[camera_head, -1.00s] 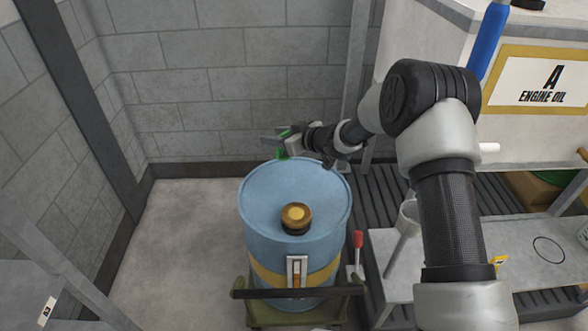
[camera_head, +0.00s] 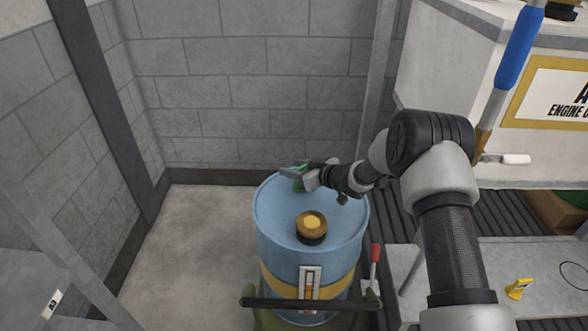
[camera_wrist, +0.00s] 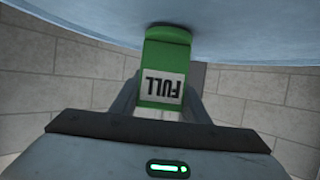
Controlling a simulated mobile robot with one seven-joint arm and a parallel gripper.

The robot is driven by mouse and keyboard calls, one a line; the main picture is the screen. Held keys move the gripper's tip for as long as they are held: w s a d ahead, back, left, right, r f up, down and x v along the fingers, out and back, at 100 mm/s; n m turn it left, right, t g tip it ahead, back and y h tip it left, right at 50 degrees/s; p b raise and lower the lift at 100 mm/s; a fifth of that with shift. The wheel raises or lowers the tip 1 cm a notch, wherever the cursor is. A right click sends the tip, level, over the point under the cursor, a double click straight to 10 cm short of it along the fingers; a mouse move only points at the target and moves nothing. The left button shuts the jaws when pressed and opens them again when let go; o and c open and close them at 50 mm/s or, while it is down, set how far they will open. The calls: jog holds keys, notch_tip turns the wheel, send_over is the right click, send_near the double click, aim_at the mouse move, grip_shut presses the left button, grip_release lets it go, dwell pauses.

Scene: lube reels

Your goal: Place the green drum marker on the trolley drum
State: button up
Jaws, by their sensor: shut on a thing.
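The trolley drum (camera_head: 285,225) is a blue upright drum with a yellow band and a brass cap (camera_head: 311,226) on its top. It stands on a green trolley (camera_head: 258,318). My gripper (camera_head: 298,178) is over the back part of the drum's top and is shut on the green drum marker (camera_head: 300,185). In the wrist view the green marker (camera_wrist: 163,65) sits between the fingers, with a white label reading FULL upside down. Its far end is close to the blue drum surface (camera_wrist: 230,25); I cannot tell whether it touches.
A dark trolley handle bar (camera_head: 310,303) crosses the drum's front. A red-topped lever (camera_head: 375,255) stands right of it. A white engine oil tank (camera_head: 460,75) and a bench (camera_head: 480,265) are on the right. Clear floor (camera_head: 200,240) lies left of the drum.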

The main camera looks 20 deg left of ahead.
jog(key=shift+f, duration=0.2)
jog(key=o, duration=1)
jog(key=shift+r, duration=0.1)
jog(key=shift+r, duration=0.3)
jog(key=p+v, duration=0.2)
jog(key=v, duration=1)
jog(key=shift+f+p, duration=0.15)
jog(key=shift+p, duration=0.2)
